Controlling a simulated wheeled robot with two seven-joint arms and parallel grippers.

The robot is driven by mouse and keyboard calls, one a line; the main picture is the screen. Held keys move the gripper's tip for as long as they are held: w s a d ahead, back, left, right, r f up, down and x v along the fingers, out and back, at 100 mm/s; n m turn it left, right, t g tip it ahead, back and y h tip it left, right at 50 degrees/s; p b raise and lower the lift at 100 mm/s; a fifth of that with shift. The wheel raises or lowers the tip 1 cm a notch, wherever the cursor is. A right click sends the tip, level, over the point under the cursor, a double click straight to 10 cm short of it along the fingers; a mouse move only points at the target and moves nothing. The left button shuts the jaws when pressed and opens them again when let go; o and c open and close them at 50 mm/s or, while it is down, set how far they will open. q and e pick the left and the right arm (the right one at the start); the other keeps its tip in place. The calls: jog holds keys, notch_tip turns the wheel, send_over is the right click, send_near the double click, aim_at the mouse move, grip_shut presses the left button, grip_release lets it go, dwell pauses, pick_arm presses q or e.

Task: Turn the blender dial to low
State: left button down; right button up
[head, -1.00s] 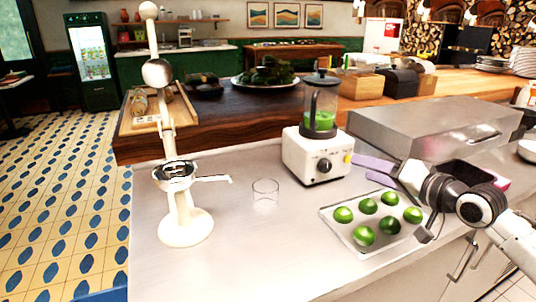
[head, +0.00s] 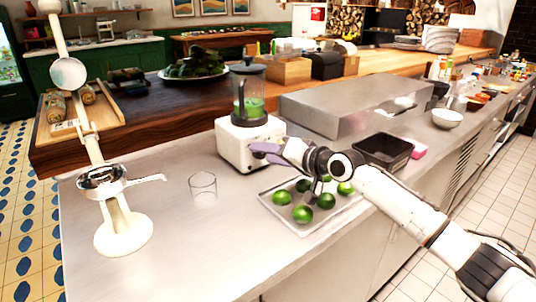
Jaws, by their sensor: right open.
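The blender (head: 230,135) stands on the steel counter, with a white base and a clear jar (head: 248,95) holding something green. My right gripper (head: 262,152) is at the front of the blender base, its purple fingers open. The fingers cover the area of the base front where the dial was seen earlier, so I cannot make out the dial or its setting. I cannot tell whether the fingers touch it. My left gripper is not in view.
A tray (head: 268,201) of green limes lies below my right gripper and forearm. An empty glass (head: 203,186) and a white citrus press (head: 122,232) stand to the left. A steel box (head: 330,108) is behind right. The counter's front left is clear.

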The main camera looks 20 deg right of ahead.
jog(key=c, duration=1)
jog(key=shift+r+n+h+p, duration=0.25)
jog(key=shift+n+p, duration=0.35)
jog(key=shift+p, duration=0.65)
jog(key=shift+c, duration=0.2)
jog(key=n+p, duration=0.1)
jog(key=h+p, duration=0.1)
jog(key=p, duration=0.1)
jog(key=shift+s+a+n, duration=0.1)
jog(key=shift+a+n, duration=0.1)
jog(key=shift+n, duration=0.2)
jog(key=shift+n+p, duration=0.3)
jog(key=shift+p, duration=0.05)
jog(key=shift+a+f+n+t+h+p, duration=0.1)
jog(key=shift+f+n+t+h+p, duration=0.1)
jog(key=shift+n+h, duration=0.25)
jog(key=shift+a+f+n+t+h+p, duration=0.1)
jog(key=shift+n+t+h+p, duration=0.1)
jog(key=shift+n, duration=0.35)
jog(key=shift+s+n+t+h, duration=0.1)
jog(key=shift+n+t+h, duration=0.5)
jog(key=shift+n, duration=1.1)
jog(key=o, duration=1)
